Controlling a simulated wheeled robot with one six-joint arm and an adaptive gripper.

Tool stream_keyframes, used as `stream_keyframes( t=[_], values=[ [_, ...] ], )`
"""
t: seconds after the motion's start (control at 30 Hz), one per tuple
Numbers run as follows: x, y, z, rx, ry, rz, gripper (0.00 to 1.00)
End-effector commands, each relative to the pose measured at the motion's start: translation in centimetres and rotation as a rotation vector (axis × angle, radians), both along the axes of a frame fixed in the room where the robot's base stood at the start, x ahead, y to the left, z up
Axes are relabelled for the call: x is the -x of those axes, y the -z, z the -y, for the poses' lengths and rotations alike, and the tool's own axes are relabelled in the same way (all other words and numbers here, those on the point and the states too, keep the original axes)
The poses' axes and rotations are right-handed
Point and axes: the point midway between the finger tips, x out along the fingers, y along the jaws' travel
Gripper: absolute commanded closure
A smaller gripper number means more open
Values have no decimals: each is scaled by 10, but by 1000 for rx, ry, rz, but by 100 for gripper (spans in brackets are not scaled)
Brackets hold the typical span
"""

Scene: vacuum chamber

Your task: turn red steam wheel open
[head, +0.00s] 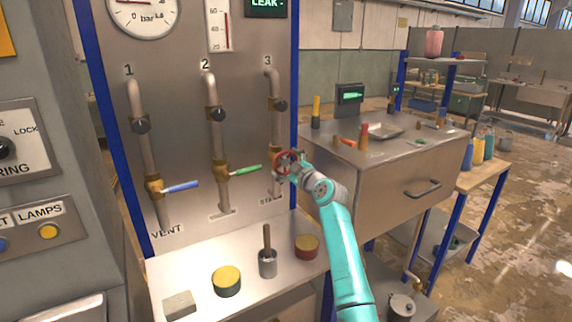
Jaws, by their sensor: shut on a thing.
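The red steam wheel (283,161) is a small red ring on the third pipe (272,133), low on the metal panel. My gripper (287,165) is at the wheel, at the end of my teal arm, and is shut on it. The fingers cover part of the wheel, so the exact grip is hard to see. How far the wheel is turned cannot be told. The label below this pipe is partly hidden; only its first letters show.
Pipe 1 has a blue lever (181,187) and pipe 2 a green lever (247,169), just left of my gripper. Below, the shelf (200,271) holds a grey block, two round tins and a cup with a handle. A metal cabinet (385,185) stands close on the right.

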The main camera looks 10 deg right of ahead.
Motion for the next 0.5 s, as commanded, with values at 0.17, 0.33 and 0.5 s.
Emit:
stream_keyframes(
  t=[0.17,0.33,0.5],
  values=[
    [0,3,0,4,0,-3,42],
    [0,2,0,4,0,-2,0],
    [0,1,0,2,0,-1,0]
  ],
)
